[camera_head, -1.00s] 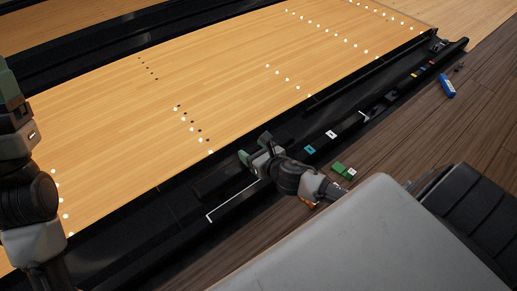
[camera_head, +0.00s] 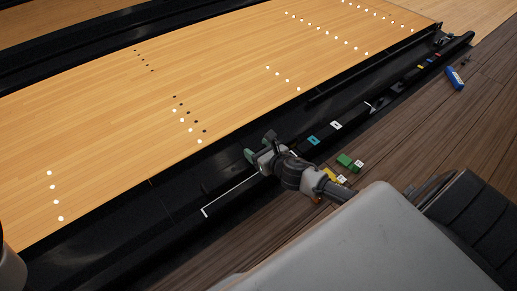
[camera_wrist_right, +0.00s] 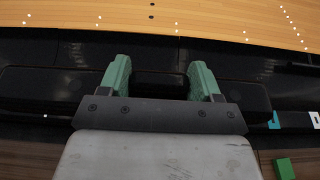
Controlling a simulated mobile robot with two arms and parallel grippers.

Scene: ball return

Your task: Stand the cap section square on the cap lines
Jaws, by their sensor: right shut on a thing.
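The cap section (camera_wrist_right: 40,88) is a long black piece, seen in the right wrist view running across the picture on both sides of my right gripper (camera_wrist_right: 160,80). The gripper's green fingers are shut on its middle part. In the head view my right gripper (camera_head: 260,153) is over the black capping beside the lane, and the cap section is hard to tell from the dark surfaces there. The white cap lines (camera_head: 230,194) show in front of the gripper, with a corner at their left end. Whether the section touches the capping is unclear. My left gripper is out of view.
Teal (camera_head: 313,140) and white (camera_head: 336,125) labels sit on the capping to the right. A green block (camera_head: 345,160) and a blue object (camera_head: 455,78) lie on the wooden floor. The light wood lane (camera_head: 120,120) lies beyond the dark gutter.

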